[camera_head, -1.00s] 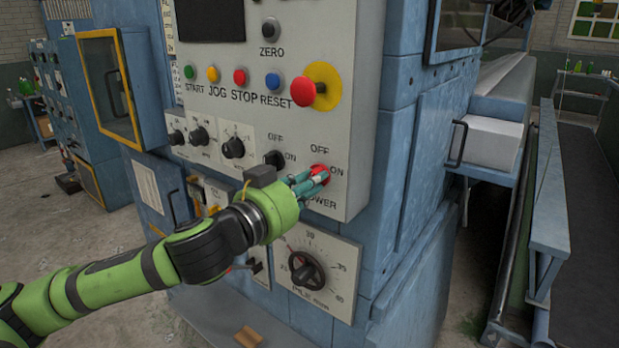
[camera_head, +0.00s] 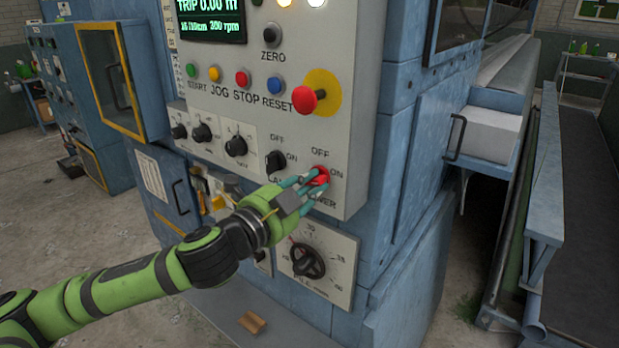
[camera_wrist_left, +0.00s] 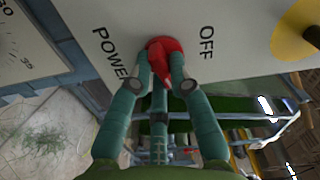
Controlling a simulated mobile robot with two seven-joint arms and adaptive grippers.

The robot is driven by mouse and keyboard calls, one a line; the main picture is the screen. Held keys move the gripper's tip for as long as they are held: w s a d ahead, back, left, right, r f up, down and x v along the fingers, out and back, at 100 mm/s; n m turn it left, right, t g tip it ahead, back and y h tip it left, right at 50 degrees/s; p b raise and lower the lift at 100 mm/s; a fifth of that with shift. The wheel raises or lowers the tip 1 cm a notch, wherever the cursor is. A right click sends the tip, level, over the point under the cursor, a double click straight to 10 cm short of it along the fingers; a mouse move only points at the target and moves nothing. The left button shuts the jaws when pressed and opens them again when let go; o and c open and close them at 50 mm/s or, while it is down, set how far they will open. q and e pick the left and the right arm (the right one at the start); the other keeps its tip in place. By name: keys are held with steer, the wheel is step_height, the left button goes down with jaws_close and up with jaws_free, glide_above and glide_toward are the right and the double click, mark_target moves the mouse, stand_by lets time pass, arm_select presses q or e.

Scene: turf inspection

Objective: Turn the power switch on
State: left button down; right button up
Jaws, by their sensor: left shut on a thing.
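The red power switch (camera_head: 319,175) is a rotary knob at the lower right of the grey control panel (camera_head: 345,110), with the labels OFF, ON and POWER around it. My left gripper (camera_head: 310,182) is shut on the knob, its teal fingers on either side of it. The left wrist view shows the red knob (camera_wrist_left: 163,58) between the fingertips of my left gripper (camera_wrist_left: 166,78). The panel's display (camera_head: 211,20) is lit with green text, and lamps at its top glow. My right gripper does not show.
A red mushroom button on a yellow disc (camera_head: 322,84) sits above the switch. A black selector (camera_head: 275,161) is to the left, and a large dial (camera_head: 306,261) is below.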

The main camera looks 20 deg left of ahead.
arm_select(q)
steer(key=shift+m+p, duration=0.65)
steer(key=shift+m, duration=0.85)
steer(key=c, duration=1.1)
jaws_free()
steer(key=shift+c, duration=0.2)
steer(key=shift+a, duration=0.1)
steer(key=v, duration=0.7)
steer(key=shift+s, duration=0.2)
